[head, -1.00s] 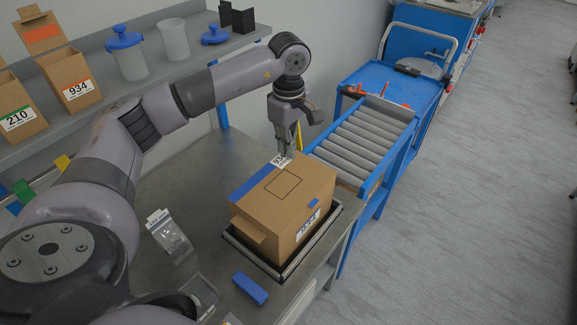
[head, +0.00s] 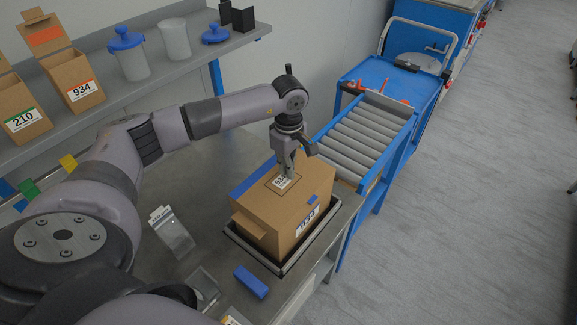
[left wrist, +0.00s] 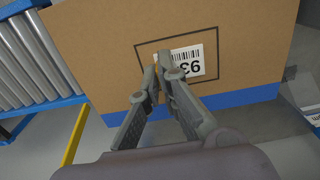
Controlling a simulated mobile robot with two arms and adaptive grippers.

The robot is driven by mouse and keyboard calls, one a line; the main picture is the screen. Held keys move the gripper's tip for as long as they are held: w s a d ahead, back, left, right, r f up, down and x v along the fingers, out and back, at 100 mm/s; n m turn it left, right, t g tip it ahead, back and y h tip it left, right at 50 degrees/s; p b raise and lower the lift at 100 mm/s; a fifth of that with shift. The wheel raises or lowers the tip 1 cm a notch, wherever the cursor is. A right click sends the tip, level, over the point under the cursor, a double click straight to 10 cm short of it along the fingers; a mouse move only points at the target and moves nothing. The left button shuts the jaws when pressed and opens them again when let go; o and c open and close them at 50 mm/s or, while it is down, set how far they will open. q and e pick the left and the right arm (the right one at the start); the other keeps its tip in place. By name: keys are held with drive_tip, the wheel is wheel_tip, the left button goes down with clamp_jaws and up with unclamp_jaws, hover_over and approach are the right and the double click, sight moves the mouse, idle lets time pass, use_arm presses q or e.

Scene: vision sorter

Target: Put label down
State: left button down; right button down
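The label (head: 281,183) is a small white piece with a barcode and a number. It is at the outlined square on the top of the cardboard box (head: 262,208), and it also shows in the left wrist view (left wrist: 190,66). There it overlaps the outline's inside, toward the right. My left gripper (head: 288,175) points down over the box top. In the left wrist view its fingertips (left wrist: 160,65) are close together at the label's edge, pinching it. I cannot tell whether the label touches the cardboard. My right gripper is not in view.
The box sits in a dark-rimmed tray (head: 284,269) on the metal bench. A roller conveyor (head: 366,137) stands behind the box. Open boxes and jars stand on the shelf at left.

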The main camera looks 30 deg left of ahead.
use_arm(q)
drive_tip(key=c, duration=1.8)
unclamp_jaws()
drive_tip(key=shift+f, duration=0.1)
wheel_tip(320, 180, up, 12)
drive_tip(key=b, duration=0.3)
drive_tip(key=shift+r, duration=0.2)
